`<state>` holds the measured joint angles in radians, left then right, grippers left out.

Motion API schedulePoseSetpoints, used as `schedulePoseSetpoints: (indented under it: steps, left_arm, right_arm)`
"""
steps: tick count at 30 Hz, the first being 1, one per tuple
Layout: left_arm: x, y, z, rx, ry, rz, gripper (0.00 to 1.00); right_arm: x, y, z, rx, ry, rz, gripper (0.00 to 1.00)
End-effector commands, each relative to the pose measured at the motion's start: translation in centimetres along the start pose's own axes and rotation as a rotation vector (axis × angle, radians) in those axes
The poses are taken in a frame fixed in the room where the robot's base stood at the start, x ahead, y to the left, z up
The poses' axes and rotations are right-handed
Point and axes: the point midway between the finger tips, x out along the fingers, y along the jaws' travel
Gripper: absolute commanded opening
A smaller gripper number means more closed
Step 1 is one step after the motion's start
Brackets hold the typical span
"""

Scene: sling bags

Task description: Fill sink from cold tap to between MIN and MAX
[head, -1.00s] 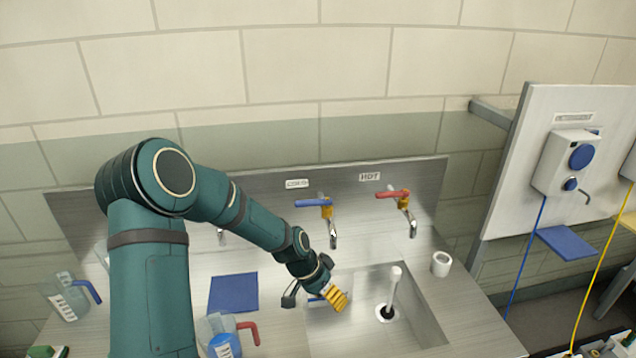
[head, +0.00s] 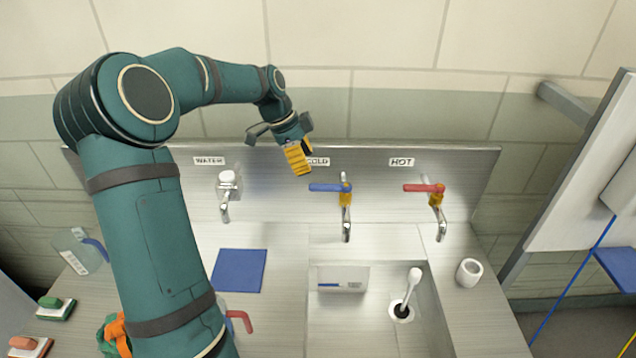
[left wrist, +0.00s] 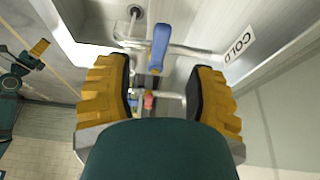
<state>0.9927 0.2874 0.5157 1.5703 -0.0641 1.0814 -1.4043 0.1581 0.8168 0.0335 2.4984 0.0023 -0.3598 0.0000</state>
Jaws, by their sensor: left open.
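The cold tap has a blue lever (head: 325,187) pointing left, over a chrome spout (head: 346,232). My left gripper (head: 298,160), open and empty, is above and left of this lever, in front of the backsplash by the COLD label (head: 318,161). In the left wrist view the blue lever (left wrist: 160,45) lies between the open fingers (left wrist: 160,88), beyond their tips. I see no water stream. The sink (head: 436,318) has a white upright plug (head: 412,282) at the drain. A blue line shows on its back-wall plate (head: 342,272); no MIN or MAX is readable. My right gripper (left wrist: 38,47) shows small in the left wrist view.
The hot tap has a red lever (head: 424,188). A third tap (head: 226,190) stands at left under WATER. A blue mat (head: 239,270), a clear jug (head: 78,250) and a white cup (head: 469,271) are on the counter. My left arm hides much of its left side.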

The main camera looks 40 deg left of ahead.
Motion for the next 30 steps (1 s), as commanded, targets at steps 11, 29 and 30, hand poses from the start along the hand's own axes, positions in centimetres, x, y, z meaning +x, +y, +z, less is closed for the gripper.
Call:
schedulePoseSetpoints:
  steps: [11,29,30]
  left_arm:
    - [6.6,0.0,-0.1,0.0,0.001,0.002,0.55]
    - [8.1,0.0,-0.1,0.0,0.0,0.0,0.26]
    - [8.1,0.0,-0.1,-0.001,0.0,0.0,0.12]
  right_arm:
    - [0.0,0.0,0.0,0.0,0.001,0.0,0.44]
    - [0.0,0.0,0.0,0.0,0.001,0.0,0.44]
    - [0.0,0.0,0.0,0.0,0.001,0.0,0.44]
